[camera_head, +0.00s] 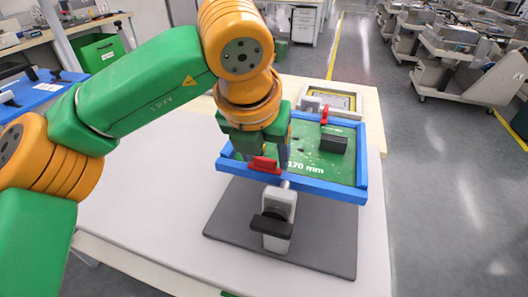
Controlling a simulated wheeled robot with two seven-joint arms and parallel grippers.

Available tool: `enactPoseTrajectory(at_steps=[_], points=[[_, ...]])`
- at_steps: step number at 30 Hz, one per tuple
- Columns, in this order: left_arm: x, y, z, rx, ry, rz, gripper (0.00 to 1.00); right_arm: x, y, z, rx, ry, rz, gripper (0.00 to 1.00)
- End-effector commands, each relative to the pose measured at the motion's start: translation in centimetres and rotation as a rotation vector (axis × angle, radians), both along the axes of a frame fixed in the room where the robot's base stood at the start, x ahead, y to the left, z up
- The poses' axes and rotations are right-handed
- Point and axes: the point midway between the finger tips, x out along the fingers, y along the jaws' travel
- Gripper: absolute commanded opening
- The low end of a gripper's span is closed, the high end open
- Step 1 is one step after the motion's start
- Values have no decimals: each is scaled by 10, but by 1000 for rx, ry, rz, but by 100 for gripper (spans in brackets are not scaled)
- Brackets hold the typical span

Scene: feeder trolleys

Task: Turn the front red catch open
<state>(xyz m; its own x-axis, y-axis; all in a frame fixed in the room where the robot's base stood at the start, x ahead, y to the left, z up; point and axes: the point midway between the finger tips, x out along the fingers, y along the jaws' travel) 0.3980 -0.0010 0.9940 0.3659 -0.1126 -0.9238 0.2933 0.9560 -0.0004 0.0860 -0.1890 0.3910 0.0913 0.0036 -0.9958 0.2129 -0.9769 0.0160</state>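The front red catch (265,164) sits on the front rail of a blue frame (330,188), which surrounds a green board marked "170 mm" (310,168). My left gripper (262,152) points down just above and behind this catch. Its dark fingers look spread apart, one near each end of the catch. I cannot tell whether they touch it, as the gripper body hides part of this corner. A second red catch (324,115) stands upright on the back rail. My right gripper is not in view.
The frame stands on a grey post with a black knob (271,223) over a dark base plate (222,224) on a white table (140,228). A black block (333,144) lies on the board. A framed panel (335,98) is behind. The table's left side is clear.

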Motion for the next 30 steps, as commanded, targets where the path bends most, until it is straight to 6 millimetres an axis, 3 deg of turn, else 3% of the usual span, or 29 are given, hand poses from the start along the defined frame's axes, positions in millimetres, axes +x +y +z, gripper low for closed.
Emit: enactPoseTrajectory(at_steps=[10, 21, 30], points=[[-1, 0, 2, 0, -1, -1, 80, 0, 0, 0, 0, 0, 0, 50], [-24, 7, 62, -1, -2, 0, 80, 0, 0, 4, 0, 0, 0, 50], [-26, 8, 66, 0, 0, -1, 80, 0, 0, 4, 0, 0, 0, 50]])
